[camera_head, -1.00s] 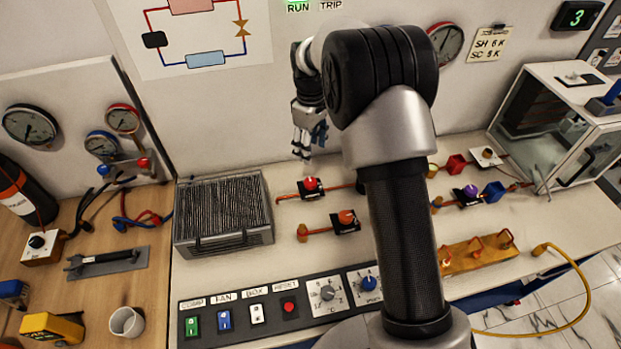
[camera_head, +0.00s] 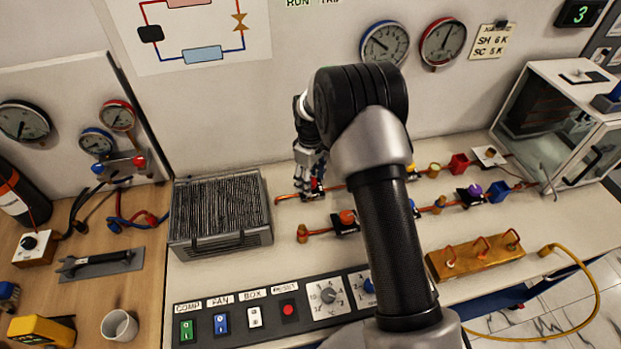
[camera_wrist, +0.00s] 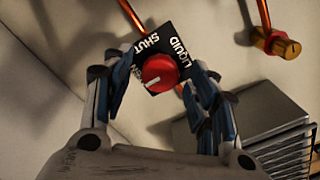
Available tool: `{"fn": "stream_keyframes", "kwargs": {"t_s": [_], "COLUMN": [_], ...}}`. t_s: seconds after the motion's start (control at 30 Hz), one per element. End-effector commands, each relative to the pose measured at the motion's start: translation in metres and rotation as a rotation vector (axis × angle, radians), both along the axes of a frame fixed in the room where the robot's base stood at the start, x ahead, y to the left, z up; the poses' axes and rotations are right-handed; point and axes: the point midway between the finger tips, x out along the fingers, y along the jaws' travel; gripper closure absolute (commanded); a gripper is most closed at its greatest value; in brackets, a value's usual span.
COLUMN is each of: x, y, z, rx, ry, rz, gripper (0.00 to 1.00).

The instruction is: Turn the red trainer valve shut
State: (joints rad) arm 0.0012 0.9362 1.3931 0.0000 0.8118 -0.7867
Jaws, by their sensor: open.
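The red trainer valve (camera_wrist: 160,71) shows in the wrist view as a round red knob on a black plate lettered SHUT and LIQUID. A third word is partly covered by the knob and a finger. The knob's white mark points to the lower left. My gripper (camera_wrist: 157,78) is open, with its blue-grey fingers on either side of the knob. I cannot tell whether they touch it. In the head view my gripper (camera_head: 311,188) is down at the valve on the bench and hides most of it.
An orange-red knob valve (camera_head: 347,217) sits just in front. A finned grey unit (camera_head: 220,212) stands to the left. The switch panel (camera_head: 270,312) lies along the front edge. A brass block (camera_head: 475,256) and a clear-sided box (camera_head: 560,120) are to the right.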

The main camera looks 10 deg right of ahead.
Motion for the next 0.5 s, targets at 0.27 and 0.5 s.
{"fn": "stream_keyframes", "kwargs": {"t_s": [0.27,0.5], "x": [0.0000,0.0000], "y": [0.0000,0.0000], "z": [0.0005,0.0006], "rx": [0.000,0.000], "ry": [0.000,0.000], "rz": [0.000,0.000], "gripper": [0.58,0.74]}}
